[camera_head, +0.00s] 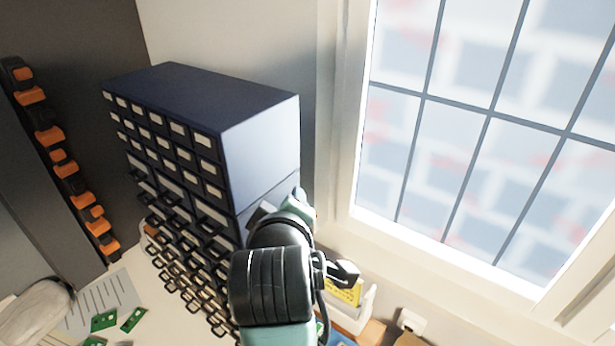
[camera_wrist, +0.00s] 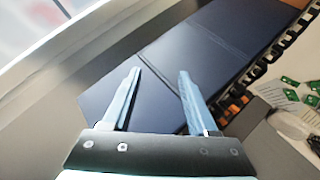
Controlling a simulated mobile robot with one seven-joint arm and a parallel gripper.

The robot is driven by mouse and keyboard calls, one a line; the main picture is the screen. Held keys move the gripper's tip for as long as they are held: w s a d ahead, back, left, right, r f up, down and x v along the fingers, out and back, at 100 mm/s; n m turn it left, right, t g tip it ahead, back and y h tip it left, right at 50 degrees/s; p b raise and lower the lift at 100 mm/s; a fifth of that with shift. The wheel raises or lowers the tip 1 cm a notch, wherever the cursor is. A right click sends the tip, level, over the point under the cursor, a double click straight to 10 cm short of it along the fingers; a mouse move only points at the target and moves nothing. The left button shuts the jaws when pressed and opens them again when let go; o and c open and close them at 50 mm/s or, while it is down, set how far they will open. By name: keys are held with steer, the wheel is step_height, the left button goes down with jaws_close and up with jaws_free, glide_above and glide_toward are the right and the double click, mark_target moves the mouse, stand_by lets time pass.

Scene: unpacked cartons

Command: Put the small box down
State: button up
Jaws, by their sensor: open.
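My gripper (camera_wrist: 160,73) is open in the wrist view, with its two pale blue fingers apart and nothing between them. The dark blue surface of the drawer cabinet (camera_wrist: 198,45) lies beyond the fingers. In the head view, my arm covers part of the cabinet's (camera_head: 260,140) lower right side, and the fingers cannot be made out clearly. No small box can be identified with certainty in either view. A brown carton-like piece (camera_head: 410,340) is cut off at the bottom edge of the head view.
A window (camera_head: 480,130) is at the right. A rack with orange clips (camera_head: 57,156) stands at the left. Green circuit boards (camera_head: 103,321) and a paper sheet (camera_head: 100,300) lie at the lower left. A white holder with yellow contents (camera_head: 345,292) is right of my arm.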

step_height(320, 180, up, 18)
steer(key=s+d+r+m+t, duration=0.1)
steer(key=s+m+t, duration=0.1)
steer(key=m+t, duration=0.4)
steer(key=s+d+r+m+t, duration=0.2)
steer(key=s+r+m+t, duration=0.3)
steer(key=s+r+t, duration=0.4)
steer(key=s+r, duration=0.4)
steer(key=r, duration=0.5)
steer(key=shift+s+d, duration=0.15)
steer(key=shift+s, duration=0.15)
